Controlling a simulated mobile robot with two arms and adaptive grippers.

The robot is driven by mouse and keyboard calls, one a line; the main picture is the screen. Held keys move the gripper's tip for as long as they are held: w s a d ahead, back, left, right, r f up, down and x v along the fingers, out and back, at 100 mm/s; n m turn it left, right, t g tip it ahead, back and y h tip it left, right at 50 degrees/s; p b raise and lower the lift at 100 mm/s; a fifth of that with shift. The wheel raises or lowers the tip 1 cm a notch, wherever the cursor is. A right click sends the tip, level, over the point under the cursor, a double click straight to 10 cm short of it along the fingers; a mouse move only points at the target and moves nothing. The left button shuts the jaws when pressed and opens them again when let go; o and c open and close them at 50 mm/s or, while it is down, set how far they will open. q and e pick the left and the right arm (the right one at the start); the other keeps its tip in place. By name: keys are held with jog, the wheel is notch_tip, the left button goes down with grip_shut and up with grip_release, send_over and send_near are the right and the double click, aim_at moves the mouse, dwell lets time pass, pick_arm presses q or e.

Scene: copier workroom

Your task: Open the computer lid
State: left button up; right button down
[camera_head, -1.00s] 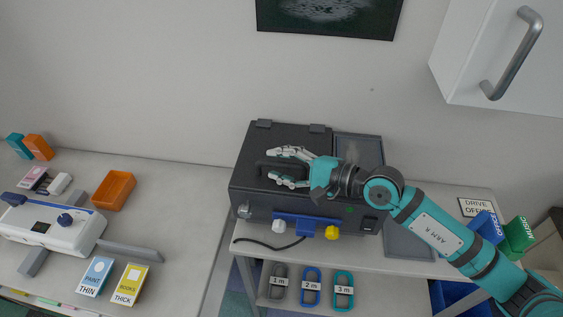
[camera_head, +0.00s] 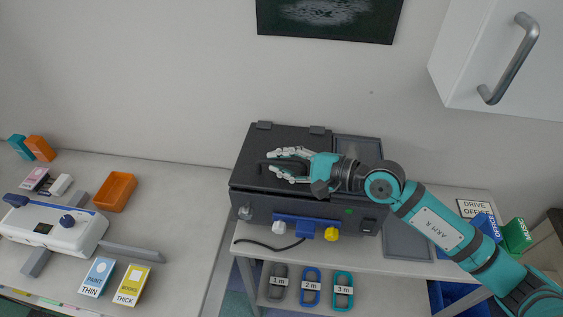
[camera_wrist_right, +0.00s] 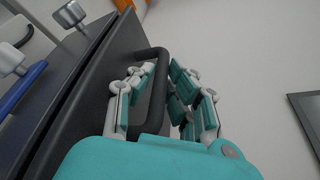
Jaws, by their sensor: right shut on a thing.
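The computer is a dark grey box (camera_head: 262,207) on a narrow table against the wall. Its black lid (camera_head: 295,138) lies flat on top, with hinges at the back edge. A black bar handle (camera_wrist_right: 157,88) stands up from the lid. My right gripper (camera_head: 272,161) reaches in from the right over the lid. Its fingers are shut on the handle, with the bar between them in the right wrist view. Part of the handle is hidden by the fingers in the head view. My left gripper is not in view.
A white wall cabinet (camera_head: 480,80) hangs at the upper right. A blue clamp bar with knobs (camera_head: 306,222) is on the box's front. A white device (camera_head: 45,230) and an orange tray (camera_head: 115,191) stand on the left counter. Green and blue boxes (camera_head: 515,236) sit at the right.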

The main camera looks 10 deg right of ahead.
jog(key=w+d+r+m+g+p, duration=0.1)
jog(key=w+r+m+g+p, duration=0.1)
jog(key=r, duration=0.7)
jog(key=shift+w+d+m+g+p, duration=0.3)
jog(key=shift+w+m+g+p, duration=0.15)
jog(key=shift+w+m, duration=0.95)
jog(key=shift+w, duration=0.15)
jog(key=c, duration=1.3)
grip_release()
jog(key=shift+c, duration=0.2)
notch_tip(320, 180, up, 10)
